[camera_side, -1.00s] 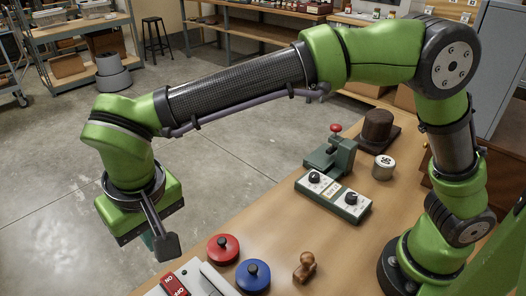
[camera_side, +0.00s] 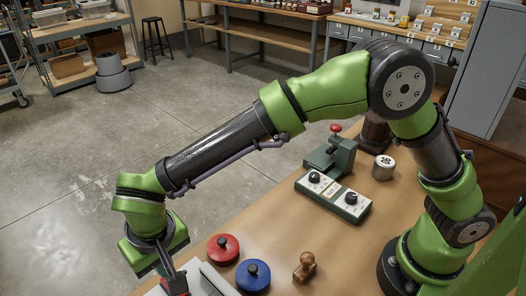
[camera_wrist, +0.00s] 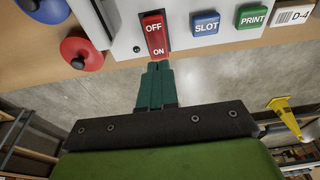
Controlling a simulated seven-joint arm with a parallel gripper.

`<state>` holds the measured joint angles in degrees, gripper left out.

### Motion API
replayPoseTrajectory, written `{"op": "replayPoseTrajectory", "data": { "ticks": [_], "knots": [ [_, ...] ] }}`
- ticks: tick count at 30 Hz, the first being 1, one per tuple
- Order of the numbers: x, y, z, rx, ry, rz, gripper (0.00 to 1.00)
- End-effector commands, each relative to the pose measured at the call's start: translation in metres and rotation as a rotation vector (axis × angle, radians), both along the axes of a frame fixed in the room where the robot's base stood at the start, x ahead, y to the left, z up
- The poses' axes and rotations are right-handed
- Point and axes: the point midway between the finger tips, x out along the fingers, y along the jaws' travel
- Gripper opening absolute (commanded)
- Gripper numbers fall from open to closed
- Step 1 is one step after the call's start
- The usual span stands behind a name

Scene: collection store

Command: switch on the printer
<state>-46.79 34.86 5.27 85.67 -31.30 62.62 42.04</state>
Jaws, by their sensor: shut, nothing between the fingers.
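The printer is a pale box (camera_wrist: 200,35) across the top of the wrist view. It has a red rocker switch (camera_wrist: 154,34) marked OFF at the top and ON at the bottom, a blue SLOT button (camera_wrist: 205,24) and a green PRINT button (camera_wrist: 251,17). Part of the printer (camera_side: 215,279) shows at the bottom edge of the side view. My gripper (camera_wrist: 159,65) is shut and empty, its teal fingertips just below the ON end of the switch. I cannot tell whether they touch it. In the side view the gripper's tips are hard to make out.
A wooden stamp (camera_side: 305,266), a two-dial control box (camera_side: 333,197) and a green press (camera_side: 331,155) stand farther along the table. Open floor lies left of the table.

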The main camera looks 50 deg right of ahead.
Motion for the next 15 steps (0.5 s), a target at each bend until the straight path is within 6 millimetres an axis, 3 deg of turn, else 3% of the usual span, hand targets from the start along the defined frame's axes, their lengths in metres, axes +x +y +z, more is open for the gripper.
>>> {"op": "replayPoseTrajectory", "data": {
  "ticks": [6, 15],
  "knots": [
    [0.005, 0.0, -0.028, -0.001, 0.001, 0.001, 0.0],
    [0.007, 0.0, -0.035, 0.001, -0.001, 0.001, 0.0]
  ]
}}
